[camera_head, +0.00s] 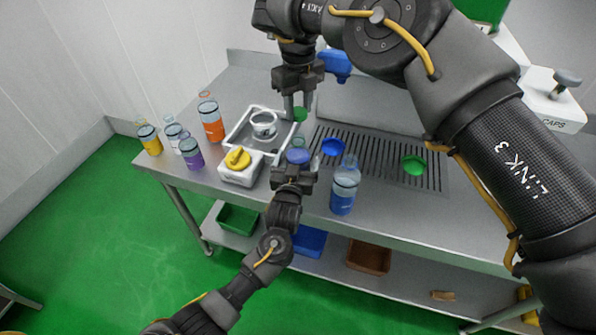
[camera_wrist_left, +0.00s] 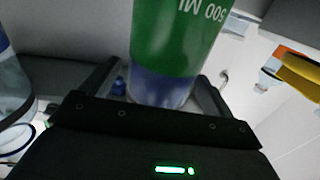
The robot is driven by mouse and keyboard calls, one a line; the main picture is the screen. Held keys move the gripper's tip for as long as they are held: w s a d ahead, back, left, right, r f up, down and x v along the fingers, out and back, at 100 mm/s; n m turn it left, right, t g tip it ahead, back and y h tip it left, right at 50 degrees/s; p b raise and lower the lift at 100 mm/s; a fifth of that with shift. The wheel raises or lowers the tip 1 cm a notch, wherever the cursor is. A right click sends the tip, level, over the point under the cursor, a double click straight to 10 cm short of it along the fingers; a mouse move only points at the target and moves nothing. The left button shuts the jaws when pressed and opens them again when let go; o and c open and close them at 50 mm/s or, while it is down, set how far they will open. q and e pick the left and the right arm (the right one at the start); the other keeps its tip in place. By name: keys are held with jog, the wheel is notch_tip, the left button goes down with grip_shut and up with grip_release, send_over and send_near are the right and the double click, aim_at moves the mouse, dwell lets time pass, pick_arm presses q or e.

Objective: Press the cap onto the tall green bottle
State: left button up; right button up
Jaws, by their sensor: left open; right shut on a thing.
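The green-labelled bottle (camera_wrist_left: 178,35) fills the upper middle of the left wrist view, its lettering upside down. In the head view its clear neck and bluish upper part (camera_head: 298,155) show above my left gripper, which hides the rest. My left gripper (camera_head: 295,170) is open, with its fingers on either side of the bottle; contact cannot be told. My right gripper (camera_head: 294,102) is above and behind the bottle, shut on a small green cap (camera_head: 300,114). The cap is apart from the bottle's neck.
A blue-labelled bottle (camera_head: 343,190) stands right of my left gripper.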

aim_at(298, 137)
pick_arm(q)
jog(key=shift+w+d, duration=0.2)
jog(key=shift+w, duration=1.05)
jog(key=c, duration=1.5)
pick_arm(e)
jog(key=shift+f, duration=2.45)
jog(key=shift+f, duration=0.85)
jog(key=shift+f, duration=0.65)
jog(key=o, duration=1)
